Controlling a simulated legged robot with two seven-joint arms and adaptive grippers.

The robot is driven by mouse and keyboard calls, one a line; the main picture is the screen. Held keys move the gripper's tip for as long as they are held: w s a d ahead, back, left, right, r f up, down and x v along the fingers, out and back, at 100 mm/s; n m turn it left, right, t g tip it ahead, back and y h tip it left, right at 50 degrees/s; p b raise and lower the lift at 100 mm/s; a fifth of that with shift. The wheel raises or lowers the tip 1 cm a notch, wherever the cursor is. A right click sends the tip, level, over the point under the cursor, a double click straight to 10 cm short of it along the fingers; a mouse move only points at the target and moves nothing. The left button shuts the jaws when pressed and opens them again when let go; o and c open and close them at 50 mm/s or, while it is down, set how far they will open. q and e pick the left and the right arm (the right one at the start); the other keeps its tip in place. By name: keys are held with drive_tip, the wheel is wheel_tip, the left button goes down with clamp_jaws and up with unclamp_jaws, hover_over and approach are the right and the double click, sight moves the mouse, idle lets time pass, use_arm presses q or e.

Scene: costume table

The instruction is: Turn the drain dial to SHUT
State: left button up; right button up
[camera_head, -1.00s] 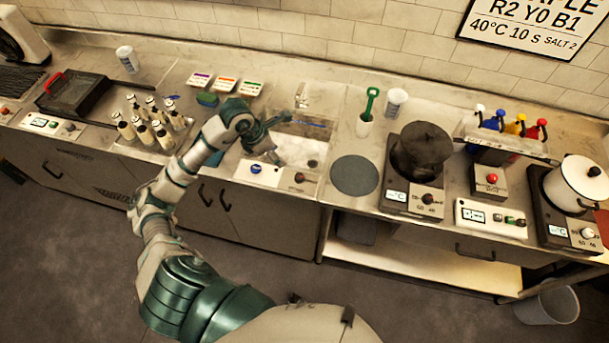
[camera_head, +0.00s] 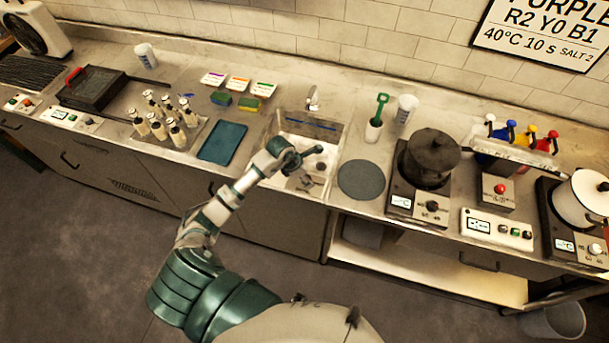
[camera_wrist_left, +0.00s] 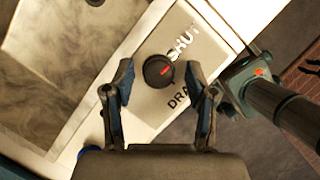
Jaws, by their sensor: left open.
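The drain dial (camera_wrist_left: 158,71) is a round black knob with a short red mark on a pale panel, seen in the left wrist view. The word SHUT is printed above and right of it, and a partly hidden label starting DRA lies below right. My left gripper (camera_wrist_left: 160,92) is open, one finger on each side of the picture below the dial. The fingers look apart from the knob; the exact gap cannot be told. In the head view my left gripper (camera_head: 306,166) is over the sink's front edge, and the dial is hard to make out there. My right gripper is not in view.
The sink (camera_head: 333,140) with its tap (camera_head: 312,98) lies behind the panel. A blue tray (camera_head: 222,142) is to the left, and a round grey mat (camera_head: 361,180) to the right. A green-handled tool (camera_head: 379,110) stands in a cup near the sink's right side.

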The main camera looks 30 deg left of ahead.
use_arm(q)
drive_tip(key=shift+d, duration=0.4)
drive_tip(key=shift+a+f, duration=0.1)
drive_tip(key=shift+a, duration=0.35)
drive_tip(key=c, duration=0.6)
drive_tip(key=shift+a, duration=0.25)
drive_tip(key=c, duration=0.5)
drive_tip(key=shift+a+f, duration=0.1)
clamp_jaws()
drive_tip(key=shift+d+n+y, duration=0.3)
drive_tip(key=shift+d+n, duration=0.05)
drive_tip(key=shift+n, duration=0.25)
drive_tip(key=o, duration=1.1)
unclamp_jaws()
drive_tip(key=shift+a, duration=0.2)
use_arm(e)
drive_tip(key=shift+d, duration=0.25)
